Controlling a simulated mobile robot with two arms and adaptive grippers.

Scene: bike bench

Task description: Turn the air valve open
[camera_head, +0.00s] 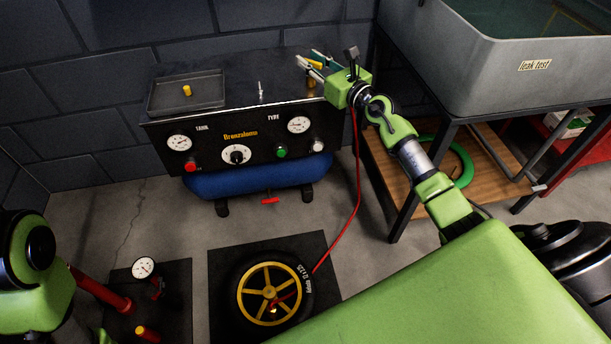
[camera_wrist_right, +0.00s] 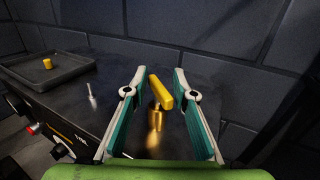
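A valve with a yellow lever handle on a brass body (camera_wrist_right: 156,115) stands on top of the dark compressor console. In the head view only a bit of its yellow handle (camera_head: 300,61) shows beside the fingers. My right gripper (camera_head: 314,64) is over the right end of the console top. In the right wrist view its two fingers (camera_wrist_right: 160,80) are spread apart, one on each side of the yellow handle, with gaps showing between. The handle lies slantwise between them. My left arm shows at the lower left, but its gripper is outside the picture.
The console (camera_head: 220,128) carries gauges, knobs and a grey tray (camera_head: 186,93) with a small yellow piece. A small silver lever (camera_head: 260,88) stands on its top. A blue tank (camera_head: 258,177) lies below. A red hose (camera_head: 357,180) runs down to the wheel (camera_head: 270,293).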

